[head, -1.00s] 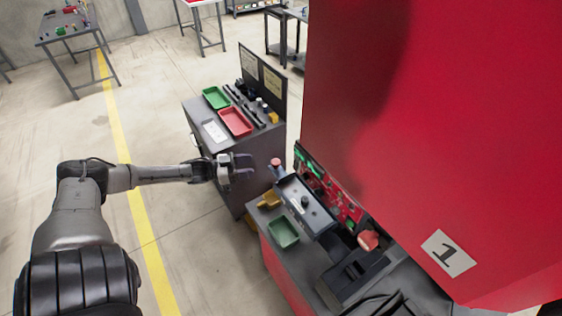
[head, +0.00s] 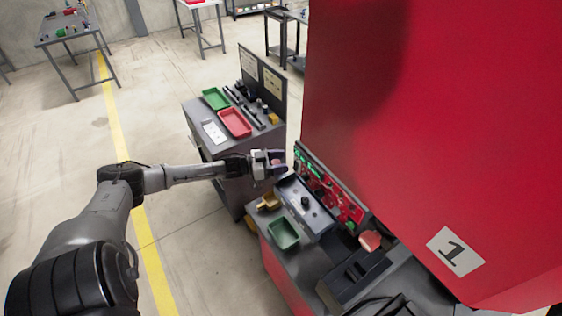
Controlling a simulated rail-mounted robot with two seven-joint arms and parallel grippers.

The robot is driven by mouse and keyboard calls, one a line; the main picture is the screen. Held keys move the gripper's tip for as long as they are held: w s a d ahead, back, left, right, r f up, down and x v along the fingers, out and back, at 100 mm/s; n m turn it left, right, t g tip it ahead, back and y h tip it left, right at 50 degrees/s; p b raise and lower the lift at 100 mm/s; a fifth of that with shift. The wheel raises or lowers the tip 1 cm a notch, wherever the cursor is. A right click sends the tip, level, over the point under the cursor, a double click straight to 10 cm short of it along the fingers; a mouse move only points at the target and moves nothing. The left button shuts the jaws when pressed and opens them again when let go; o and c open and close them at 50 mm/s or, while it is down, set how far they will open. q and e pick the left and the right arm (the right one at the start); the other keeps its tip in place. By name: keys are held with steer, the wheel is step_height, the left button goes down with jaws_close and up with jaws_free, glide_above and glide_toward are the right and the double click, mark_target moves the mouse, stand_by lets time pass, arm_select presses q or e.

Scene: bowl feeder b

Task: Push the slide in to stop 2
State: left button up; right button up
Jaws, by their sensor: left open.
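A grey-blue plate with a black knob (head: 303,202) sits on the bench in front of the red machine; I cannot tell for sure whether it is the slide, and no stop numbers are readable. A red-topped handle (head: 278,163) stands at the plate's far left end, now mostly hidden by my left gripper (head: 272,164). That gripper is open, with its fingers at the handle; I cannot tell if they touch it. My right gripper is not in view.
The red machine (head: 430,120) with label 1 fills the right side. A grey cabinet with a red tray (head: 235,122) stands behind my left gripper.

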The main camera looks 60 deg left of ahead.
arm_select(q)
steer(key=shift+w, duration=0.15)
steer(key=shift+d, duration=0.1)
jaws_close()
stand_by(0.5)
